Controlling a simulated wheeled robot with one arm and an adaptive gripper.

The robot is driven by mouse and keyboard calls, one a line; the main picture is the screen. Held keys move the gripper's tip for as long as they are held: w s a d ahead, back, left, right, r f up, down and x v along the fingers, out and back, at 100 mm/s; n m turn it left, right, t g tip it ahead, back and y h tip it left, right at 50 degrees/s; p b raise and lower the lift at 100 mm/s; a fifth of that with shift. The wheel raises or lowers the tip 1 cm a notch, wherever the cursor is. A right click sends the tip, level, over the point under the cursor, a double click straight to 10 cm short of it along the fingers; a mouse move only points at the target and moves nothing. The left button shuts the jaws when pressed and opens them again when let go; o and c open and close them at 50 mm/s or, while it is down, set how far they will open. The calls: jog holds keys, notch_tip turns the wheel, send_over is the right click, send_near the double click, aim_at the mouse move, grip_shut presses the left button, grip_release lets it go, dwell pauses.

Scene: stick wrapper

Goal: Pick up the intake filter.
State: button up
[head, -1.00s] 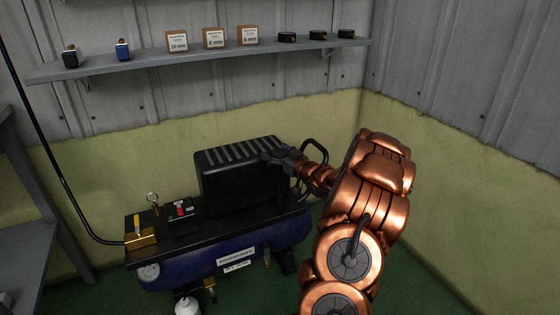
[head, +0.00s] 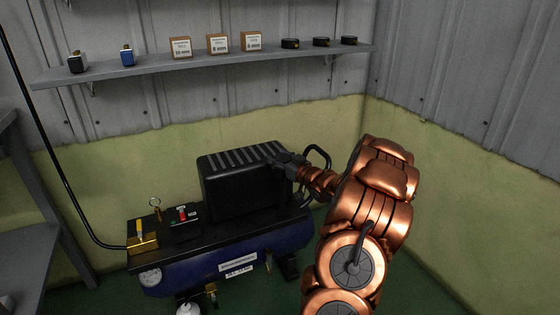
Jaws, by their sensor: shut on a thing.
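My gripper (head: 284,163) is at the upper right end of the black ribbed housing (head: 240,185) on the blue air compressor (head: 200,273). Its jaws are shut on a small dark thing, which I take to be the intake filter. The dark fingers and the dark housing blend, so its outline is not clear. I cannot tell whether it still touches the housing. My copper arm comes in from the lower right and hides the space behind it.
A black hose (head: 62,175) runs down to the brass block (head: 142,241). A black pipe loop (head: 318,152) stands behind my wrist. Floor at right is clear.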

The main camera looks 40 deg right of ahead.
aim_at(278, 155)
notch_tip(278, 155, up, 3)
jog(key=shift+r+p, duration=0.2)
jog(key=shift+p, duration=0.55)
jog(key=shift+s+a+r, duration=0.1)
jog(key=shift+a+r, duration=0.05)
jog(key=shift+a, duration=0.05)
jog(key=s+a, duration=0.7)
jog(key=a, duration=0.4)
jog(key=shift+s+r+p, duration=0.25)
jog(key=shift+r+p, duration=0.05)
jog(key=shift+p, duration=0.05)
jog(key=shift+s+a, duration=0.1)
jog(key=shift+a, duration=0.05)
